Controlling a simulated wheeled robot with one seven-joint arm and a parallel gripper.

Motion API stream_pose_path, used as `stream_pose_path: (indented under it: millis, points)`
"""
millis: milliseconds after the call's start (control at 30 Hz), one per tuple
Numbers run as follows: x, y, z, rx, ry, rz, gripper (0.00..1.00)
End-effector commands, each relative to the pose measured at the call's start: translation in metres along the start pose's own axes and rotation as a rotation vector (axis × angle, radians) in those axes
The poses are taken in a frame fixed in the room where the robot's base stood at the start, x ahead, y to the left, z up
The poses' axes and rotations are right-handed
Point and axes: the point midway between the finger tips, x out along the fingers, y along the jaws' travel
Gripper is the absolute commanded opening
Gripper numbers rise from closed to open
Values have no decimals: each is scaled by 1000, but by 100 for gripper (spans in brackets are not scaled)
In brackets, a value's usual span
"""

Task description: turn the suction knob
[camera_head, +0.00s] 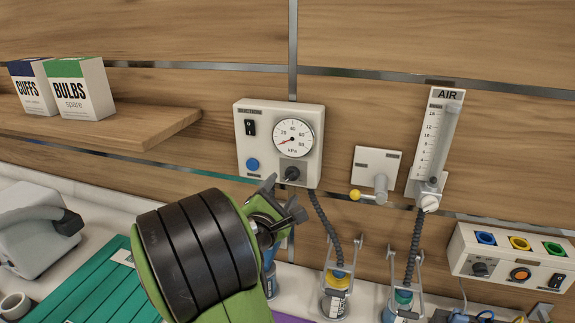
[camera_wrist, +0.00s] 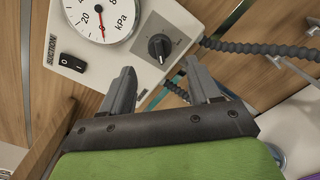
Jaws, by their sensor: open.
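The suction unit (camera_head: 263,141) is a pale box on the wooden wall, with a round kPa gauge (camera_head: 293,138), a black rocker switch (camera_head: 250,127) and a blue button (camera_head: 252,164). Its black suction knob (camera_head: 291,173) sits below the gauge. In the wrist view the knob (camera_wrist: 159,47) shows whole, with a white pointer line. My gripper (camera_head: 285,202) is just below the unit in the head view, open and empty. In the wrist view its two fingers (camera_wrist: 158,82) point toward the unit, apart from the knob, which lies ahead between their lines.
A corrugated dark hose (camera_head: 325,224) hangs from the unit's lower right. A wall fitting with a yellow ball (camera_head: 355,195) and the AIR flowmeter (camera_head: 436,140) are to the right. A shelf (camera_head: 150,127) with CUFFS and BULBS boxes is at left.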

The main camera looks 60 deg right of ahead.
Motion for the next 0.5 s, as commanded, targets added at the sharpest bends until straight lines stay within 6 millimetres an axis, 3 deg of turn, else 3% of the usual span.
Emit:
stream_pose_path:
  millis: [233, 500]
  points:
    - [47, 1, 3, 2, -1, -4, 62]
    - [57, -1, 0, 2, 2, -1, 62]
